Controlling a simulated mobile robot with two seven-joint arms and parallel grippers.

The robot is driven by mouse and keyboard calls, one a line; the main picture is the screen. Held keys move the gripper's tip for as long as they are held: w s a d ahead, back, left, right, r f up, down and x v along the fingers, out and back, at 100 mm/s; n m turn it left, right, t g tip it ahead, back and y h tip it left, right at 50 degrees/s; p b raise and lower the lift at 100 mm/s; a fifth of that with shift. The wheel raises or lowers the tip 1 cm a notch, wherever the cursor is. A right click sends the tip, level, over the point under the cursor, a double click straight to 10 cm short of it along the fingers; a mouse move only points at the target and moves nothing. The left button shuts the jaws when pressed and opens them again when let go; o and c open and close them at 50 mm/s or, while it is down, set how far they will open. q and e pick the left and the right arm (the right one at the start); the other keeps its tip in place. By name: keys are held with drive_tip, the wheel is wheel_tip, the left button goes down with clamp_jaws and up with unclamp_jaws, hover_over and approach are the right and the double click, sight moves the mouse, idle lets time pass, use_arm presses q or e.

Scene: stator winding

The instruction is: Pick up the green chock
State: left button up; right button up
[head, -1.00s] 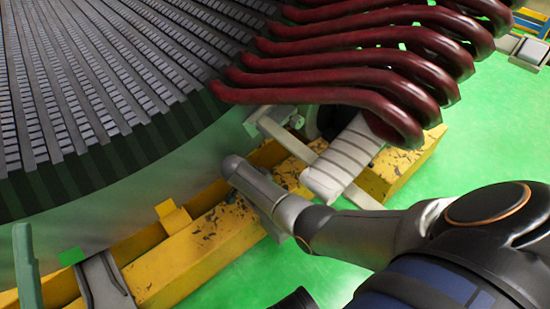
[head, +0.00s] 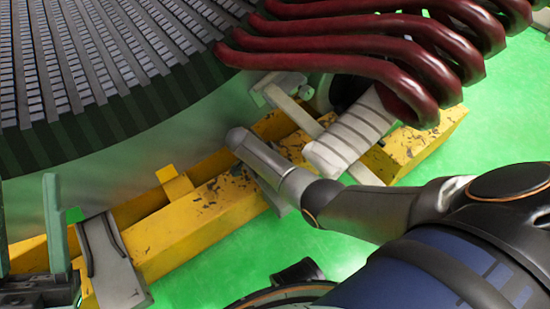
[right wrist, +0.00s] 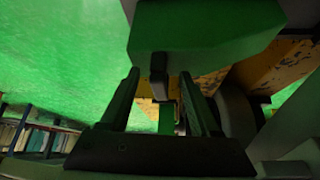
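A green block (right wrist: 205,35), which looks like the chock, fills the top of the right wrist view. A dark tab (right wrist: 158,75) hangs from its underside. My right gripper (right wrist: 158,76) has its two green fingers apart below the block, with the tab between the tips. I cannot tell whether they touch it. The head view does not show the right gripper. At its lower left, my left gripper (head: 28,185) stands with its fingers apart and nothing visible between them. A small green piece (head: 75,215) shows just right of it, by a grey bracket (head: 112,262).
The large slotted stator (head: 90,60) fills the upper left. Dark red coil bars (head: 340,62) and a pale wrapped bar (head: 352,135) stick out on its right. A scuffed yellow beam (head: 205,215) runs below. Green floor (head: 500,120) is open at the right.

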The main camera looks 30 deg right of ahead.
clamp_jaws()
drive_tip(key=shift+d, duration=0.1)
idle(0.5)
